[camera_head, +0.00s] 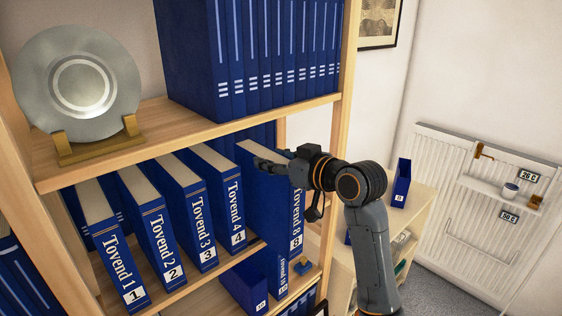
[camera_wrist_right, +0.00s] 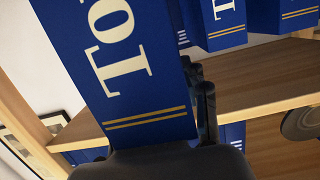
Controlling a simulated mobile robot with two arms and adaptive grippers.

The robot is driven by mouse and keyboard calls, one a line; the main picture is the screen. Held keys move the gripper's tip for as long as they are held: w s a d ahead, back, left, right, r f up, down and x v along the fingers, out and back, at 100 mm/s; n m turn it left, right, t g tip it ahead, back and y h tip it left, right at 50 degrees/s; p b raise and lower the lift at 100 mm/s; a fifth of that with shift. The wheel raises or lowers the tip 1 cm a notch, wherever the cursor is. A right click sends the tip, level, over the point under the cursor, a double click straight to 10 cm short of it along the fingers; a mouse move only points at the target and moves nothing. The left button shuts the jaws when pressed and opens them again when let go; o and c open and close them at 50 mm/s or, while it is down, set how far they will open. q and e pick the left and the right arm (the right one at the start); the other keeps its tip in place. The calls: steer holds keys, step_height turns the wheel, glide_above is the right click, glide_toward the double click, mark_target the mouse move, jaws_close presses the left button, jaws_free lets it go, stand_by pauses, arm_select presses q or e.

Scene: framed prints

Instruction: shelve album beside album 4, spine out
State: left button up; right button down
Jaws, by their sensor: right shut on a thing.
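The held blue album (camera_head: 292,213), whose spine seems to read "Tovend 8", is upright with its spine facing out, to the right of album 4 (camera_head: 232,205). My right gripper (camera_head: 270,162) is shut on it near its top. In the right wrist view, the held album (camera_wrist_right: 125,65) shows large letters and gold stripes, with my right gripper's dark finger (camera_wrist_right: 205,105) beside it. Albums 1 (camera_head: 118,262), 2 (camera_head: 163,240) and 3 (camera_head: 198,222) stand left of album 4, spines out. I cannot tell whether the held album rests on the shelf. My left gripper is out of view.
The upper board (camera_head: 150,122) carries a metal plate (camera_head: 80,85) on a wooden stand and a row of blue albums (camera_head: 250,60). A wooden upright (camera_head: 345,70) stands near my right arm. More blue binders sit below. A low cabinet (camera_head: 415,205) is at right.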

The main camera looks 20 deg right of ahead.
mark_target(246, 143)
steer(key=shift+w+r+p+x, duration=0.15)
steer(key=shift+r+x, duration=0.25)
steer(key=shift+x, duration=1.45)
steer(key=shift+r+p+x, duration=0.3)
steer(key=shift+r+x, duration=0.1)
steer(key=shift+x, duration=1.5)
steer(key=shift+w+r+p+x, duration=0.15)
steer(key=shift+r+x, duration=0.25)
steer(key=shift+x, duration=1.45)
steer(key=shift+f, duration=0.5)
steer(key=c, duration=0.7)
jaws_free()
steer(key=shift+s+a, duration=0.1)
steer(key=shift+o, duration=0.4)
steer(key=shift+s, duration=0.1)
steer(key=shift+f, duration=0.3)
steer(key=v, duration=1.2)
steer(key=shift+r, duration=0.2)
